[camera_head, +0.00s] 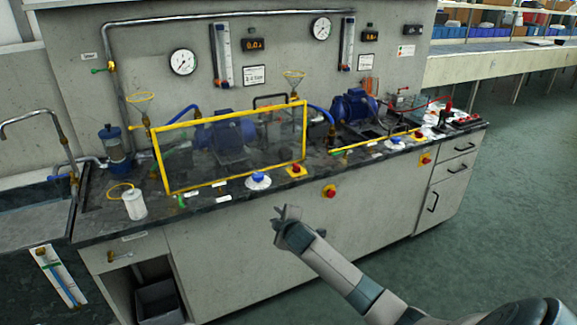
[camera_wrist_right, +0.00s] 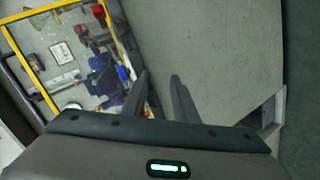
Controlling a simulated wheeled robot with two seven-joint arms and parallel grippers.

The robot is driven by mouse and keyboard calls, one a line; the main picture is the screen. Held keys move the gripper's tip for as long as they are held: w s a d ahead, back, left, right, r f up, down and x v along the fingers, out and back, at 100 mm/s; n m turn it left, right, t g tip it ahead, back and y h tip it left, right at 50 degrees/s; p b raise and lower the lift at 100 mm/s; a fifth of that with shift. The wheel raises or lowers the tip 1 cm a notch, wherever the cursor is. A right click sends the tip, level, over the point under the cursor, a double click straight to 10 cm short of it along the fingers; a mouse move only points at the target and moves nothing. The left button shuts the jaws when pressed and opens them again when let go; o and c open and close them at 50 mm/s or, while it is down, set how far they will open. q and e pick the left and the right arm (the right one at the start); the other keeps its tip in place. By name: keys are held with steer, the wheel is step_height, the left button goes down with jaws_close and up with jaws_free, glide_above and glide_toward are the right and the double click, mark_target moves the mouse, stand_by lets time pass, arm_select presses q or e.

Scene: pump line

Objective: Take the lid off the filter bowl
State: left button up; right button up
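The filter bowl (camera_head: 118,157) stands upright on the bench at the far left, with a blue lid (camera_head: 109,132) on its top. It does not show clearly in the right wrist view. My right gripper (camera_head: 282,213) is in front of the bench, well to the right of the bowl and apart from it. In the right wrist view its two fingers (camera_wrist_right: 158,78) are spread with nothing between them. My left gripper is in neither view.
A yellow-framed clear guard (camera_head: 230,183) stands before the left blue pump (camera_head: 222,140). A white cylinder (camera_head: 134,205) and a yellow ring (camera_head: 121,191) are near the bowl. A red button (camera_head: 296,169) sits at the bench front. A sink (camera_head: 35,222) is at left.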

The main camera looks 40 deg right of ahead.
steer(key=s+a+f+m+g+y, duration=0.1)
steer(key=s+a+f, duration=0.4)
steer(key=s, duration=0.3)
steer(key=s+a+f+m+g+y, duration=0.1)
steer(key=s+a+f+g, duration=0.1)
steer(key=s+a+f, duration=0.35)
steer(key=s+a+f+m+g+y, duration=0.15)
steer(key=s+a, duration=0.25)
steer(key=s, duration=0.6)
steer(key=s+a+f+m+g, duration=0.15)
steer(key=s+a, duration=0.25)
steer(key=s, duration=0.6)
steer(key=s+a+f+m+g, duration=0.15)
steer(key=s+a, duration=0.25)
steer(key=s, duration=0.6)
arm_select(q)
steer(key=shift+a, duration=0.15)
arm_select(e)
steer(key=s+a+f+t+y, duration=0.1)
steer(key=s+a+f, duration=0.1)
steer(key=f, duration=1.3)
steer(key=s+a+f+t+y, duration=0.1)
steer(key=s+a+f, duration=0.1)
steer(key=f, duration=1.3)
steer(key=shift+a+f+m, duration=0.25)
steer(key=shift+a+m, duration=0.1)
steer(key=shift+a, duration=0.4)
